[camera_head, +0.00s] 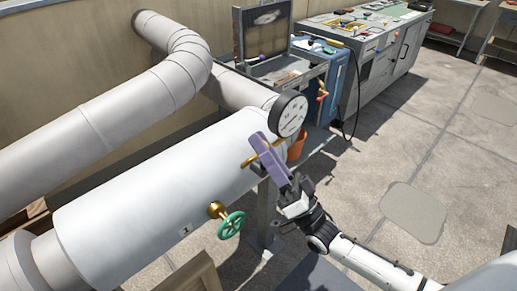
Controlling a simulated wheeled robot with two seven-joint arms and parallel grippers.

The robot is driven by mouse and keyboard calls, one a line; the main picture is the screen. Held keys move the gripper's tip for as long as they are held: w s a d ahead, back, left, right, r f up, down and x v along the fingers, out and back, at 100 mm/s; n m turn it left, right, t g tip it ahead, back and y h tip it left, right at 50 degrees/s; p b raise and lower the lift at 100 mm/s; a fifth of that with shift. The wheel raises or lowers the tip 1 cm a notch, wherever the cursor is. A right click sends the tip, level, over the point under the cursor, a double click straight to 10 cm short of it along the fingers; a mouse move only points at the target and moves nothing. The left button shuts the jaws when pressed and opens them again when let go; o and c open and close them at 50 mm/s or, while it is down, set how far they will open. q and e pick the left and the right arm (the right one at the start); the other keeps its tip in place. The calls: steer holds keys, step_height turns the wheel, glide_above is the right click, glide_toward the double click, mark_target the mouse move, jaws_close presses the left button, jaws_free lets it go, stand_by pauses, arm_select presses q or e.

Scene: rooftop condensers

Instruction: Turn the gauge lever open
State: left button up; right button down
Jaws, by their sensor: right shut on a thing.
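The round gauge (291,116), with a white dial and dark rim, stands at the right end of the large white pipe (150,190). Just below it a thin brass lever (249,161) sticks out from the pipe end. My right gripper (262,147) reaches up from the lower right, and its long purple jaws lie across the lever. It is shut on the lever, and the jaws hide the lever's middle. My left gripper is not in view.
A brass valve with a green handwheel (231,225) juts from the pipe, left of my right arm. An orange bucket (297,146) stands behind the jaws. A grey workbench (385,62) with tools is at the back. The concrete floor at right is mostly clear.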

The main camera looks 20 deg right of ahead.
steer(key=shift+f+m+h, duration=0.4)
steer(key=shift+m+h, duration=0.3)
steer(key=shift+m, duration=0.1)
steer(key=c, duration=1.5)
jaws_free()
steer(key=shift+r+t, duration=0.1)
steer(key=shift+t, duration=0.2)
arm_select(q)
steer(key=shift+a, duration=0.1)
arm_select(e)
steer(key=shift+o, duration=0.2)
steer(key=shift+d+r, duration=0.1)
arm_select(q)
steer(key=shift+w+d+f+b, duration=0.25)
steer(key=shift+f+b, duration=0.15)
steer(key=shift+b, duration=0.55)
arm_select(e)
steer(key=v, duration=1)
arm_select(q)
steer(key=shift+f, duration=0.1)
arm_select(e)
steer(key=shift+s, duration=0.15)
